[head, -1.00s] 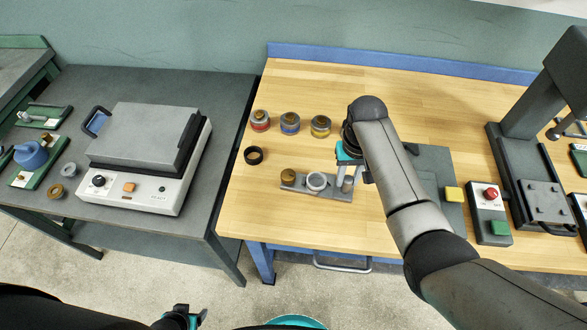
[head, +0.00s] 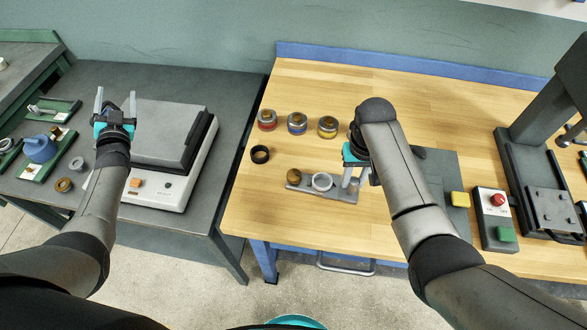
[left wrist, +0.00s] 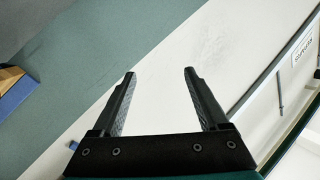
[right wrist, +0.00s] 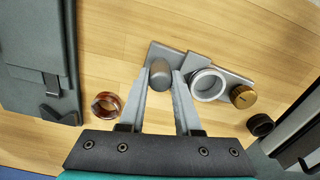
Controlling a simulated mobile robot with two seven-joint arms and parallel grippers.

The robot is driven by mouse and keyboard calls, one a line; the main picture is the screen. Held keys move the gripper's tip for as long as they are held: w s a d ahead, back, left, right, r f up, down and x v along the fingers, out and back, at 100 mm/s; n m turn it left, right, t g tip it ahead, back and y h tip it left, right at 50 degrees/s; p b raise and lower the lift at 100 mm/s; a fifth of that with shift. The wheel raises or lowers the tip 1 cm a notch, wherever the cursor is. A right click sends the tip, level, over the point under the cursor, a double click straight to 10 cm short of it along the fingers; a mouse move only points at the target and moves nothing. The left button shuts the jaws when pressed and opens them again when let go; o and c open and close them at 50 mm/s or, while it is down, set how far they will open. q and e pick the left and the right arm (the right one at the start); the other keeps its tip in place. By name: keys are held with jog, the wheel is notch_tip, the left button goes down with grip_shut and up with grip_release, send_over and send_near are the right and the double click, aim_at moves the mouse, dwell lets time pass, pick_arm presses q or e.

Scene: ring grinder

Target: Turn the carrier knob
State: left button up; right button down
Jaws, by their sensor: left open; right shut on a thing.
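The carrier is a grey bar (head: 307,187) lying on the wooden table, also in the right wrist view (right wrist: 199,58). It bears a brass cap (head: 294,176), a pale ring (head: 322,188) and a grey cylindrical knob (right wrist: 160,75) at its right end in the head view. My right gripper (head: 354,182) is lowered over that end and shut on the grey knob, one finger on each side. The fingers mostly hide the knob in the head view. My left gripper (head: 116,95) is open and empty, fingers up, in front of the grey-lidded machine.
A button box (head: 494,218) and a press (head: 540,185) stand at right. The grey-lidded machine (head: 165,130) is on the left table.

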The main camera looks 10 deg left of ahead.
pick_arm(q)
jog(key=w+d+r+m+t+h, duration=0.1)
jog(key=w+d+r+m+h, duration=0.4)
jog(key=d+m, duration=0.5)
jog(key=w+d+r+m+h, duration=0.35)
jog(key=d+m+h, duration=0.45)
jog(key=d, duration=0.5)
jog(key=w+d+r+m+t+h, duration=0.1)
jog(key=w+d+r+m+h, duration=0.4)
jog(key=d+m, duration=0.5)
jog(key=s+d+m+g+h, duration=0.3)
jog(key=d+m+g, duration=0.4)
jog(key=d+m, duration=0.4)
jog(key=s+d+m+g+h, duration=0.35)
jog(key=d+m+g, duration=0.25)
jog(key=d+m, duration=0.5)
jog(key=m+g+y, duration=0.6)
jog(key=m+y, duration=0.4)
jog(key=y, duration=0.6)
send_near(293, 174)
notch_tip(293, 174, down, 9)
jog(key=shift+s+r, duration=0.15)
jog(key=shift+r, duration=0.05)
